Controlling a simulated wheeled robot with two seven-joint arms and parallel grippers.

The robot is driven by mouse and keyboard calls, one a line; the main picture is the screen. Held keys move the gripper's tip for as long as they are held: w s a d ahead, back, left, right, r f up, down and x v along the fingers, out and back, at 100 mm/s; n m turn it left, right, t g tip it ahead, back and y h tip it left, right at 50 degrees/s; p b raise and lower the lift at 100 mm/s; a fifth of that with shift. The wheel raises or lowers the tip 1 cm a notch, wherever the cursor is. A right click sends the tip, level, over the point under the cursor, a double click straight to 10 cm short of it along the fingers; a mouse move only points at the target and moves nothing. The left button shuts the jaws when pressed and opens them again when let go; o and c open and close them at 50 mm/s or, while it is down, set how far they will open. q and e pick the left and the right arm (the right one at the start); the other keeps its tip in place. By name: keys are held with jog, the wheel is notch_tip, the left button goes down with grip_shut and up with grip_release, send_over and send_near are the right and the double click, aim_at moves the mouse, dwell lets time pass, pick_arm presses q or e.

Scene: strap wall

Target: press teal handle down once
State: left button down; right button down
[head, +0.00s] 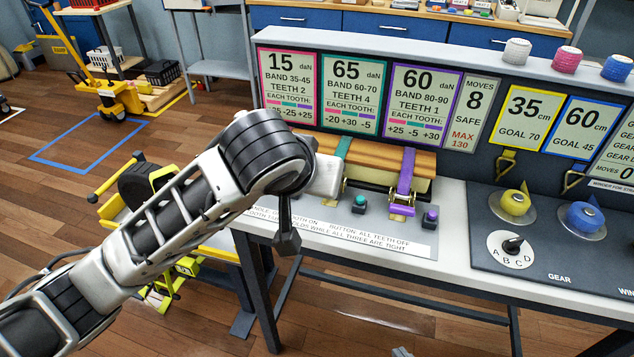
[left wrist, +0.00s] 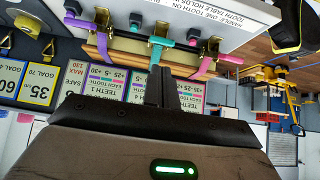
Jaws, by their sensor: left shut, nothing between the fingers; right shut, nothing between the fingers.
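The teal handle (left wrist: 166,42) sits at a brass bracket in the left wrist view, between the purple handle (left wrist: 76,22) and the pink handle (left wrist: 230,58). In the head view its teal strap (head: 342,147) shows over the wooden roll, and my left wrist hides most of the handle. My left gripper (left wrist: 162,82) is shut and empty, and its tips appear close to the teal strap in the left wrist view. I cannot tell whether they touch. Only a grey bit of my right gripper (head: 402,352) shows at the bottom edge of the head view; it is shut.
The teal button (head: 359,203) and purple button (head: 431,218) stand in front of the straps on the bench. The purple handle also shows in the head view (head: 402,210). The teal sign (head: 349,95) reads 65, band 60-70. A knob panel (head: 550,262) is at the right.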

pick_arm(q)
jog(key=shift+v, duration=1.1)
